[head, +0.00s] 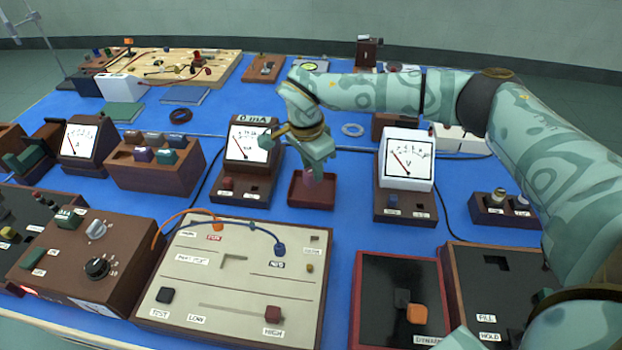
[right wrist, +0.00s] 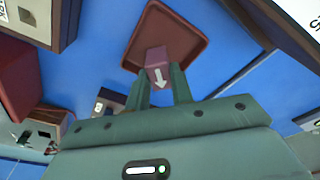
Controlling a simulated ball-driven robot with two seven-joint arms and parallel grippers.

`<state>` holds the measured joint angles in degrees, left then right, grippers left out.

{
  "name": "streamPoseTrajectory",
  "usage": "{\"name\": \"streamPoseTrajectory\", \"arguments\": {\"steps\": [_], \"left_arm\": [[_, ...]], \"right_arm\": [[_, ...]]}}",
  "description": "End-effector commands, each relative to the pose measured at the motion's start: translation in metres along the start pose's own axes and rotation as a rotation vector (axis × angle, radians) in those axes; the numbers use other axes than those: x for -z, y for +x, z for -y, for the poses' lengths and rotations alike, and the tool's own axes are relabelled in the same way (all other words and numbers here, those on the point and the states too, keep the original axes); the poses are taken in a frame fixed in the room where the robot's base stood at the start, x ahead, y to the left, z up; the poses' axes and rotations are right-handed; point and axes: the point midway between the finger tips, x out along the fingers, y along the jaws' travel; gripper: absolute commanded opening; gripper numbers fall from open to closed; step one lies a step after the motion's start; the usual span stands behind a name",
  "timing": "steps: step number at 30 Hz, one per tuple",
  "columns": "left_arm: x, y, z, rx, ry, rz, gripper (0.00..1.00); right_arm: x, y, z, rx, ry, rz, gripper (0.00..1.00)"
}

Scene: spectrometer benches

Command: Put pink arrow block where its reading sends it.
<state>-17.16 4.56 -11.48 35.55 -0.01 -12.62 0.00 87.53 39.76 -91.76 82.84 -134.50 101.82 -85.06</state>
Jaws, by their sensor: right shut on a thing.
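The pink arrow block (right wrist: 157,60) is a small dusky pink block with a white arrow on its face, seen in the right wrist view between my fingers. My right gripper (right wrist: 160,88) is shut on it. In the head view my right gripper (head: 316,170) points down at a small dark red tray (head: 312,202), with the pink block (head: 309,180) mostly hidden by the fingers. The tray also shows in the right wrist view (right wrist: 196,52), behind the block. I cannot tell whether the block touches the tray floor. My left gripper is not in view.
A mA meter (head: 250,145) stands left of the tray and a V meter (head: 407,160) right. In front lies a beige panel (head: 235,262) marked LOW and HIGH, with cables. Blue mat (head: 345,225) is bare around the tray.

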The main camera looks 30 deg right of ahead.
Motion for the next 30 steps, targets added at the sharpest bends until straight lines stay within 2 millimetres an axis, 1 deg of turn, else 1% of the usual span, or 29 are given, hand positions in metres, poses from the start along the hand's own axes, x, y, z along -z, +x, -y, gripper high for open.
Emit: {"name": "streamPoseTrajectory", "arguments": {"steps": [2, 6, 8, 14, 18, 19, 21, 30], "left_arm": [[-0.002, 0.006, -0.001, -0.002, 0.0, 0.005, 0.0], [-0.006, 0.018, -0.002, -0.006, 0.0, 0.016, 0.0], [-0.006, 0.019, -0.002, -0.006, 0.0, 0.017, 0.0], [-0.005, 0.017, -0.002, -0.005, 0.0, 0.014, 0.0], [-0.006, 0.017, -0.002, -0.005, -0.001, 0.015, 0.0], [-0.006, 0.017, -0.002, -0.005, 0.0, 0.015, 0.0], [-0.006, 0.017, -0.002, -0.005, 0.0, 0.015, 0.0], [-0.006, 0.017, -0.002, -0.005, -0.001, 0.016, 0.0]], "right_arm": [[0.002, 0.012, 0.005, -0.004, 0.002, 0.0, 0.01], [-0.002, 0.038, 0.004, -0.006, 0.0, 0.001, 0.01], [-0.002, 0.041, 0.004, -0.004, 0.0, 0.0, 0.01], [-0.002, 0.037, 0.004, 0.0, 0.0, -0.001, 0.01], [-0.002, 0.04, 0.004, -0.001, 0.0, -0.001, 0.01], [-0.002, 0.04, 0.004, 0.0, 0.0, -0.001, 0.28], [-0.002, 0.04, 0.004, -0.001, 0.0, -0.001, 0.45], [-0.002, 0.038, 0.004, 0.0, 0.001, 0.0, 0.45]]}}
